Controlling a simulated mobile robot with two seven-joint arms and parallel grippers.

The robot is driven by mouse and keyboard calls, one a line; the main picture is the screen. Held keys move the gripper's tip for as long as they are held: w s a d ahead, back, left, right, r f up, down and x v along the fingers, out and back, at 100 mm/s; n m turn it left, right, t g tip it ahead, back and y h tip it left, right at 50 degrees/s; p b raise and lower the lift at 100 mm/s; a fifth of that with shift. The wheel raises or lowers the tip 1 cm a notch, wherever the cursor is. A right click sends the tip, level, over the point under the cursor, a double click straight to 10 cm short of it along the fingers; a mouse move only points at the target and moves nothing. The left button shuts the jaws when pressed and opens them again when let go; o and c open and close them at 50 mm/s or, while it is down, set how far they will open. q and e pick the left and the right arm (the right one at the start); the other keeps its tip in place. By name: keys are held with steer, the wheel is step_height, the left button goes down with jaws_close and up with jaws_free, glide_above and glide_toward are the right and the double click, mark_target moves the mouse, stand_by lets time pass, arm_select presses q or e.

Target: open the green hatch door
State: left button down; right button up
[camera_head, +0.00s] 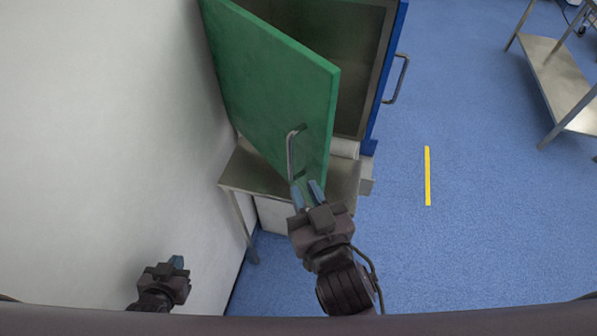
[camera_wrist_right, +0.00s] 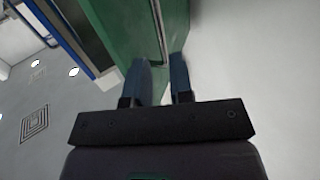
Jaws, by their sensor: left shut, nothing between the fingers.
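The green hatch door (camera_head: 270,85) stands swung out from its cabinet, with the dark interior (camera_head: 350,60) showing behind it. Its metal bar handle (camera_head: 290,155) is near the free edge; it also shows in the right wrist view (camera_wrist_right: 158,28). My right gripper (camera_head: 307,188) is at the door's lower part, just below the handle's lower end. Its blue fingers are apart, with green door surface showing between them in the right wrist view (camera_wrist_right: 164,80). Whether they touch the door or handle is unclear. My left gripper (camera_head: 177,262) is shut and empty, low at the left, away from the door.
A blue door edge with a handle (camera_head: 398,80) is at the cabinet's right. The cabinet stands on a metal table (camera_head: 250,178). A white wall (camera_head: 100,110) is close on the left. Blue floor at right is open, with a yellow strip (camera_head: 427,175) and a metal trolley (camera_head: 560,80).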

steer(key=shift+v, duration=1.15)
